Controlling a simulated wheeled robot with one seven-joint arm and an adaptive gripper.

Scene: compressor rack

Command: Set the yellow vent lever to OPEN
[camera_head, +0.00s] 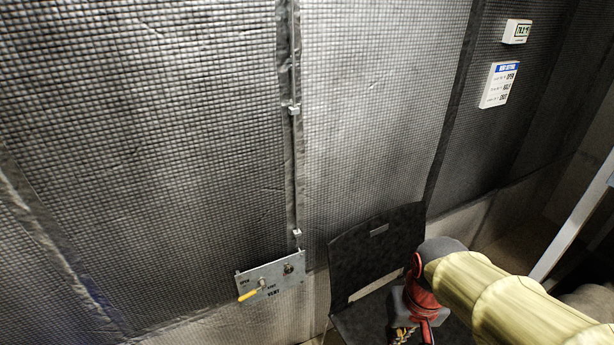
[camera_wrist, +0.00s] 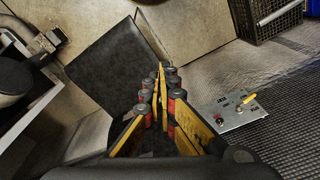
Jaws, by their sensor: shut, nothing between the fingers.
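The vent panel (camera_head: 292,270) is a small grey plate low on the quilted wall, and it also shows at the right of the wrist view (camera_wrist: 232,122). Its yellow lever (camera_head: 247,295) points down and left from its pivot, below the OPEN label; it also shows in the wrist view (camera_wrist: 249,98). A second small label right of the lever is too small to read surely. My gripper (camera_wrist: 161,76) is shut and empty, its fingertips together, well apart from the lever. In the head view my gripper (camera_head: 402,334) is at the bottom, right of the panel, partly cut off.
A black chair-like object (camera_head: 372,245) stands against the wall between the panel and my arm. A conduit (camera_head: 297,150) runs down the wall to the panel. A display (camera_head: 517,31) and a sign (camera_head: 498,85) hang at upper right. A dark crate (camera_wrist: 268,35) shows in the wrist view.

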